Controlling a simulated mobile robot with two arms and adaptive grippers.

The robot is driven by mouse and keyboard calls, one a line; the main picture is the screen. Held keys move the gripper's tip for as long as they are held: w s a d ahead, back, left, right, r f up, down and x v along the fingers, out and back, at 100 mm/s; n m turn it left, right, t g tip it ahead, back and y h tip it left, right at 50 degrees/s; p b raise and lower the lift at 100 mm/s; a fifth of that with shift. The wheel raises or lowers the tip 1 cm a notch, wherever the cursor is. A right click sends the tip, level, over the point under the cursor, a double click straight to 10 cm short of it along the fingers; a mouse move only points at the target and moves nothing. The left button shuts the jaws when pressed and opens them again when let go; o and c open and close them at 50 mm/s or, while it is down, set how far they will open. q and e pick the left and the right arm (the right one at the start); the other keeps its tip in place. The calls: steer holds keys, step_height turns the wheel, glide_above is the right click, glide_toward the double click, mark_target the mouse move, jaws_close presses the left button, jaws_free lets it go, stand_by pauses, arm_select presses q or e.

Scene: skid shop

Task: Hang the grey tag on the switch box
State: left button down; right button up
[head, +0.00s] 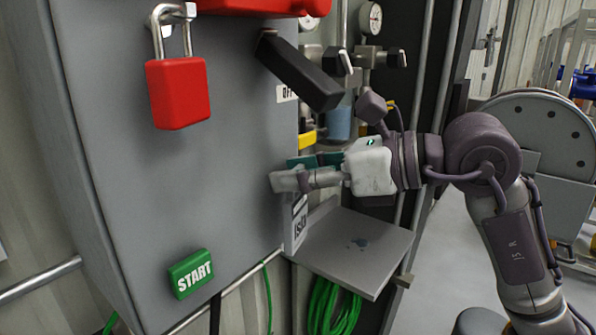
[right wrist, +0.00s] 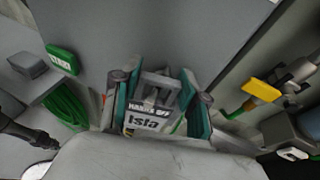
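The grey switch box (head: 130,200) fills the left of the head view, with a black handle (head: 300,72) and an OFF label (head: 287,94). My right gripper (head: 298,173) is at the box's right edge, below the handle. The grey tag (head: 296,225) hangs upright below its fingers. In the right wrist view the tag (right wrist: 148,122), with dark lettering on a white panel, sits between the teal finger pads, close to the box face. Its sides appear gripped by both pads. Whether the tag touches the box cannot be told. My left gripper is not in view.
A red padlock (head: 178,93) hangs on the box front, above a green START button (head: 191,273). A grey shelf (head: 365,270) juts out below my right gripper, with a green cable coil (head: 333,306) under it. Gauges and a yellow handle (head: 312,137) stand behind.

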steer(key=o, duration=0.4)
